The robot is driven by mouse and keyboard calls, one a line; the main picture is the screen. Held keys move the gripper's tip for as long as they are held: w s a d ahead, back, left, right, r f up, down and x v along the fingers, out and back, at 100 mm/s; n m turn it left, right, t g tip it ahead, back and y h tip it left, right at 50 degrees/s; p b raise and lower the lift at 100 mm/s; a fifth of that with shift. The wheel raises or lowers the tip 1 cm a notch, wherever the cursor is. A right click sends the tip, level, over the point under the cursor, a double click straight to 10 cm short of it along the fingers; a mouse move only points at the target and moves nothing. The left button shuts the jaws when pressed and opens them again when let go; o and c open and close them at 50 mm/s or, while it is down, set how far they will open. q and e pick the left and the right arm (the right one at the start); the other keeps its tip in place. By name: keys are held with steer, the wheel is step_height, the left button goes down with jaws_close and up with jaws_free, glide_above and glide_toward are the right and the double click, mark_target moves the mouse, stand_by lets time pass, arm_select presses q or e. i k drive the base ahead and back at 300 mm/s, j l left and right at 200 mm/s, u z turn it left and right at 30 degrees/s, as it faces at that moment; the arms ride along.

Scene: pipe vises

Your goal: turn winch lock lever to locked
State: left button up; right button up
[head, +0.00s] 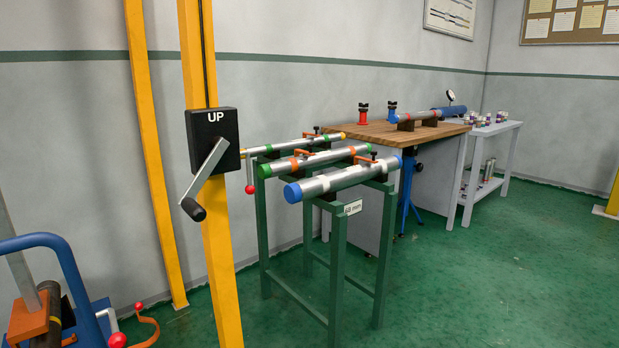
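The winch is a black box (213,137) marked "UP", mounted on a yellow post. A grey crank (206,168) with a black knob (193,209) slants down to the left across its front. A thin lever with a red ball (250,188) hangs down at the right side of the box and seems to be the lock lever. Its upper end is partly hidden at the box edge, and no locked or unlocked marking can be read. Neither of my grippers is in view.
A green stand (337,250) with several pipes is close behind the winch on the right. A blue-framed cart (60,250) with red-balled parts is at the lower left. A wooden workbench (440,130) and grey side table (497,130) stand farther back. Green floor is clear at right.

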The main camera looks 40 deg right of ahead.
mark_target(250, 188)
steer(key=z, duration=0.8)
